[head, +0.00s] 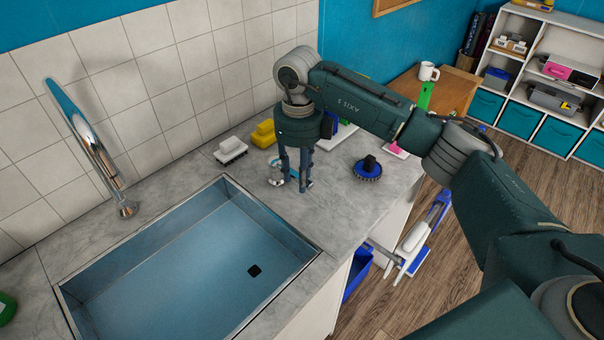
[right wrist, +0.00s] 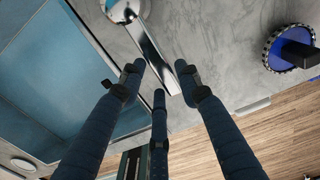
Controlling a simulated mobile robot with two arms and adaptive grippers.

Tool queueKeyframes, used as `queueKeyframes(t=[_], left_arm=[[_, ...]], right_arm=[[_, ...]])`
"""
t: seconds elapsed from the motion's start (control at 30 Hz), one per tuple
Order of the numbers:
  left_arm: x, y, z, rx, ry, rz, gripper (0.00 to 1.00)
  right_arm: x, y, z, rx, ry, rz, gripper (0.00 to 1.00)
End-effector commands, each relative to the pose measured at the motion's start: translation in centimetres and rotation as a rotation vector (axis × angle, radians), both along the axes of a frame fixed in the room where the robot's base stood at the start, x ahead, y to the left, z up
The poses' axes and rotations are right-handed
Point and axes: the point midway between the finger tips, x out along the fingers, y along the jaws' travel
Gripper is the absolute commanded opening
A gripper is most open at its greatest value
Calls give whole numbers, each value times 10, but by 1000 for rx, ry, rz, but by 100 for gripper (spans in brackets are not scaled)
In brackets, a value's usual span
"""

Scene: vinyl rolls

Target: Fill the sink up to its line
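The sink (head: 68,295) is a blue basin with a metal rim, set in the marble counter. A dark square drain (head: 254,271) shows open on its floor; I see no clear water surface and cannot make out a fill line. The chrome tap (head: 112,172), with a blue top part, stands behind the sink. My right gripper (head: 297,185) points down over the counter right of the sink. In the right wrist view its fingers (right wrist: 159,72) are spread, with a shiny metal piece (right wrist: 150,45) with a round end beneath and between them. My left gripper is out of view.
A white brush (head: 230,150), a yellow item (head: 264,134) and a round blue brush (head: 368,169) stand on the counter. A green item (head: 6,308) is at the far left. Shelves with teal bins (head: 520,117) stand back right. The counter's right edge drops to the floor.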

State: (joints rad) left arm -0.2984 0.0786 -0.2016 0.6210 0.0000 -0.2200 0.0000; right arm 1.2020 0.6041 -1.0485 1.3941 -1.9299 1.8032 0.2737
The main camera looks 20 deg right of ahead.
Motion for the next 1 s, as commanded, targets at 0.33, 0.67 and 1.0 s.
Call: queueKeyframes(t=[0.33, 0.67, 1.0], left_arm=[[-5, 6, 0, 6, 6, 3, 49], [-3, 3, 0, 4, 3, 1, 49], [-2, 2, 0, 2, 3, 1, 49]], right_arm=[[0, 0, 1, -1, 0, 3, 46], [1, 0, 52, -1, -6, 2, 46], [1, 1, 111, 0, -2, 3, 46]])
